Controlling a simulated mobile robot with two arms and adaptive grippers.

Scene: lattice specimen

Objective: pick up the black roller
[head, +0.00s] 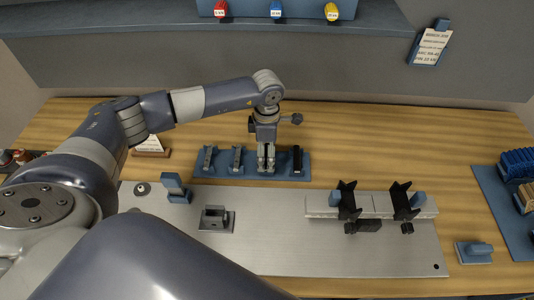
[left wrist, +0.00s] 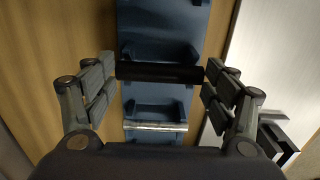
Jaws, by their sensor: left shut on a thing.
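The black roller (left wrist: 160,72) shows in the left wrist view as a dark bar lying across between my left fingertips, which hold it at its two ends. It is over or in the blue rack (left wrist: 156,110); I cannot tell if it is clear of its seat. In the head view my left gripper (head: 266,160) points straight down at the blue rack (head: 222,174), and its fingers hide what they hold. A black bar (head: 297,158) stands to the right of the gripper on the rack. My right gripper is not in view.
Grey rollers (head: 237,158) sit in the rack left of the gripper; a silver roller (left wrist: 155,127) shows nearby in the wrist view. A metal plate (head: 280,243) in front carries a small grey fixture (head: 215,217) and black V-shaped supports (head: 348,202). Wood at the right back is clear.

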